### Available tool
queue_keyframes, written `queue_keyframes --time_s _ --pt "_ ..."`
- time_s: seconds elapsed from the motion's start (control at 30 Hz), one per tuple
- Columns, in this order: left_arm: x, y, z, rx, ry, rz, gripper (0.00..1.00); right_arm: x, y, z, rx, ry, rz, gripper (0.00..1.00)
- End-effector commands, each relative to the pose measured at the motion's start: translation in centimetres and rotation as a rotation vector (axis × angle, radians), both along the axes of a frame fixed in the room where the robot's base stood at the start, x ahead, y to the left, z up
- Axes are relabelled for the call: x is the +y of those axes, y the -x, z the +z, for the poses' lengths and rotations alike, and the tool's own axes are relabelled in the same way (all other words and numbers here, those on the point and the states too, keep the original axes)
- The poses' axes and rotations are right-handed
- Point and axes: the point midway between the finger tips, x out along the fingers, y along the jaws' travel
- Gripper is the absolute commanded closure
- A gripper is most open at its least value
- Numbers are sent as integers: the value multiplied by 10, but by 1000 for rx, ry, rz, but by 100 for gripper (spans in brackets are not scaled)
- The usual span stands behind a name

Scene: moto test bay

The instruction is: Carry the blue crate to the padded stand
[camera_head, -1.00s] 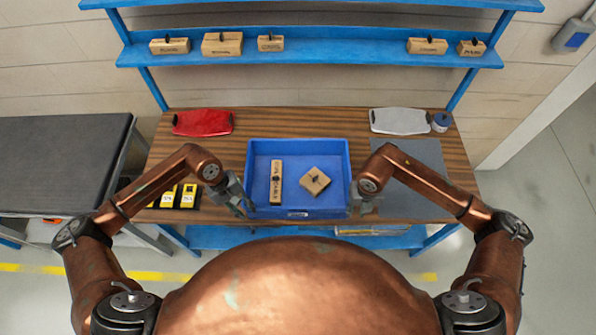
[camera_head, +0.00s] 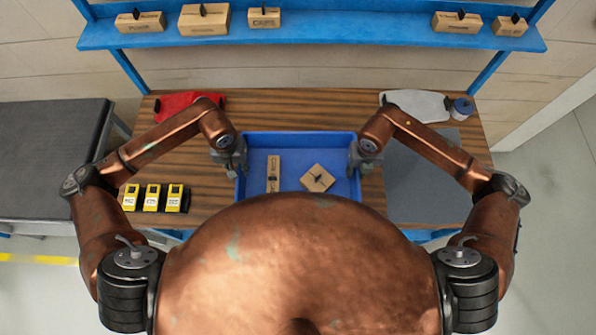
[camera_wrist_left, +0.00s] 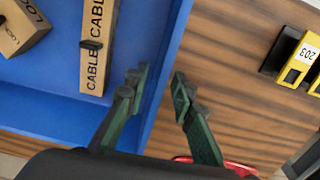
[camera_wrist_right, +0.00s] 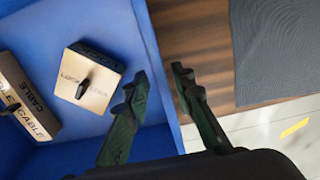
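The blue crate (camera_head: 297,137) sits on the wooden workbench in the head view, with a long cable box (camera_head: 273,175) and a squarer box (camera_head: 318,178) inside. My body hides its near edge. My left gripper (camera_head: 238,165) is at its left side wall; in the left wrist view its open fingers (camera_wrist_left: 158,88) are on either side of that wall. My right gripper (camera_head: 357,158) is at the right side wall; in the right wrist view its open fingers (camera_wrist_right: 160,88) straddle it. I cannot tell whether they touch. A dark-topped stand (camera_head: 45,150), seemingly padded, is at far left.
Yellow devices (camera_head: 152,197) lie on the workbench (camera_head: 300,105) left of the crate. A grey mat (camera_head: 425,185) lies right. A red item (camera_head: 178,103), a light grey item (camera_head: 415,104) and a small blue-grey object (camera_head: 462,108) are at the back. A blue shelf (camera_head: 350,36) holds several boxes.

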Motion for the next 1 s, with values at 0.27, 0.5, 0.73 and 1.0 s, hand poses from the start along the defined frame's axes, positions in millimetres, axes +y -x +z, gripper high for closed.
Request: queue_keyframes --time_s 0.27,0.5,0.73,1.0 --pt "0 0 0 -1 -2 -4 77 0 0 0 0 0 0 77" --pt "0 0 -11 1 -2 -1 77 0 1 -11 3 -1 -2 77" --pt "0 1 -45 2 -1 0 77 0 1 -45 3 -1 -2 77" --pt "0 0 -74 0 -1 -1 77 0 1 -74 1 -1 -1 77"
